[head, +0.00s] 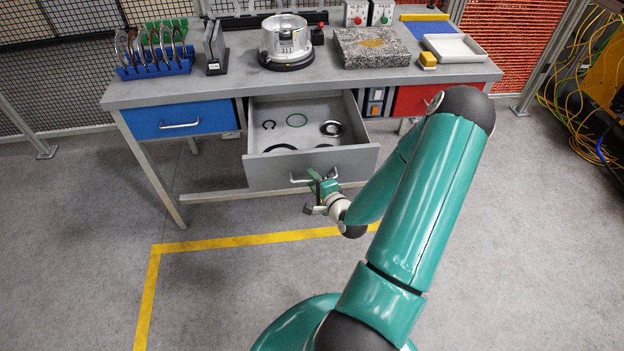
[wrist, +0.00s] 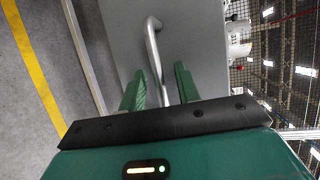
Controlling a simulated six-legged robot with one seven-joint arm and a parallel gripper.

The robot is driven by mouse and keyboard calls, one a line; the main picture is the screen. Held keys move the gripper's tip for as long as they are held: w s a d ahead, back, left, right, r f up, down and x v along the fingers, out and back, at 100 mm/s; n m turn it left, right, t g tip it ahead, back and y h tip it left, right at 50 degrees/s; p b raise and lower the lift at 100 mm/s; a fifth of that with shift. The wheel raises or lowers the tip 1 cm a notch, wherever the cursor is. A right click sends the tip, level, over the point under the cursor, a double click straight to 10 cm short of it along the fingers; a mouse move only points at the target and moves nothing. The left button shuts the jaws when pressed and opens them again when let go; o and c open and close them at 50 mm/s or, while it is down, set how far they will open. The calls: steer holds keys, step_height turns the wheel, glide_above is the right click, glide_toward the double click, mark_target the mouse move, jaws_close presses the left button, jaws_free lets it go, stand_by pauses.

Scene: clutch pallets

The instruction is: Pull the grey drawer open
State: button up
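The grey drawer (head: 268,175) under the middle of the workbench stands well pulled out, with its inside showing from above. Its silver bar handle (head: 297,179) is on the front panel. My gripper (head: 318,184) is at the handle, partly hiding its right part in the head view. In the wrist view, the two green fingers (wrist: 160,88) are spread on either side of the handle (wrist: 153,48). A gap shows between the bar and each finger, so the gripper is open around the handle and not clamped on it.
A blue drawer (head: 180,121) and a red drawer (head: 415,100) are shut on either side. The bench top (head: 225,88) bears a metal housing (head: 285,38) and a granite block (head: 370,48). The floor in front is clear.

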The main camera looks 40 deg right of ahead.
steer(key=v, duration=1.3)
steer(key=w+r+n+g, duration=0.4)
steer(key=w+n+g, duration=0.2)
steer(key=n, duration=0.3)
steer(key=w+a+r+n+g+h, duration=0.1)
steer(key=w+a+r+n, duration=0.15)
steer(key=r, duration=0.35)
steer(key=w+a+r+n+g, duration=0.1)
steer(key=a+r+n, duration=0.2)
steer(key=r, duration=0.3)
steer(key=s+a+r+n+y, duration=0.1)
steer(key=s+a+r+n, duration=0.1)
steer(key=s+a+r, duration=0.2)
steer(key=s+a+r+n+g+y, duration=0.1)
steer(key=s+a+r, duration=0.3)
steer(key=a, duration=0.6)
steer(key=s+a+r+n+g+y, duration=0.1)
steer(key=s+a+r+n+y, duration=0.1)
steer(key=a+r, duration=0.5)
steer(key=shift+s+n, duration=0.85)
steer(key=shift+s, duration=0.1)
